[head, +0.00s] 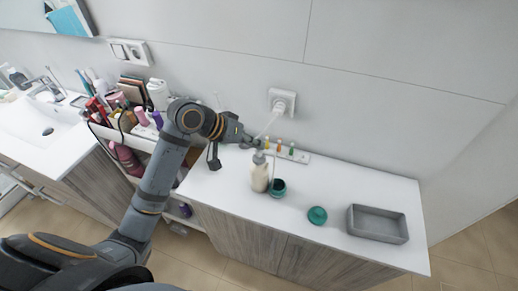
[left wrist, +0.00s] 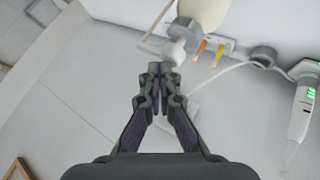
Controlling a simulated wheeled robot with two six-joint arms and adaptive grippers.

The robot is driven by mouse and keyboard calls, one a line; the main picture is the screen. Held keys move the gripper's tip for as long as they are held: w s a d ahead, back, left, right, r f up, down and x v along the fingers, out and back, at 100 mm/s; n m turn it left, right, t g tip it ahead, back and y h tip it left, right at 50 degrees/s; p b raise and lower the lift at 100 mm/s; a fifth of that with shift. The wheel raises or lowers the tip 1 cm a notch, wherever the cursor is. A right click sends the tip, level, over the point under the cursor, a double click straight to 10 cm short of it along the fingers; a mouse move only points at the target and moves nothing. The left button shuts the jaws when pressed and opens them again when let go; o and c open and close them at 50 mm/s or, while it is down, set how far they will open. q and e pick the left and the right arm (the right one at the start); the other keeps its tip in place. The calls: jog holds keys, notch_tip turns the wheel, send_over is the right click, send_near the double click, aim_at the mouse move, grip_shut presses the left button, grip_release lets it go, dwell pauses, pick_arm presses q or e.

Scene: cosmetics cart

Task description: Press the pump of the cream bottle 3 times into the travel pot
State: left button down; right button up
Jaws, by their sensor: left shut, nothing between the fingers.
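The cream bottle (head: 260,178), pale with a grey pump head (head: 259,158), stands upright on the white counter. Its body also shows at the top of the left wrist view (left wrist: 205,12), with the pump head (left wrist: 172,50) just beyond my fingertips. The travel pot (head: 277,188), a small dark green open jar, stands right beside the bottle. My left gripper (head: 250,143) is shut and empty, close to the pump head and seemingly above it; its closed tips (left wrist: 160,70) show in the wrist view. I cannot tell whether they touch the pump. My right gripper is not in view.
A green lid (head: 317,215) and a grey tray (head: 378,236) lie to the right. A white holder (head: 301,157) with several coloured items stands at the wall below a socket plug (head: 282,102). A crowded cosmetics cart stands left. The counter's front is clear.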

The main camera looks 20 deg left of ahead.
aim_at(256, 151)
pick_arm(q)
jog(key=shift+f, duration=0.55)
jog(key=shift+r, duration=0.1)
dwell(0.5)
jog(key=shift+r+p, duration=1.2)
jog(key=shift+p, duration=0.05)
notch_tip(256, 151, up, 5)
jog(key=p, duration=0.6)
jog(key=shift+r, duration=0.15)
jog(key=shift+w+a+f, duration=0.1)
jog(key=shift+f, duration=0.1)
dwell(1.0)
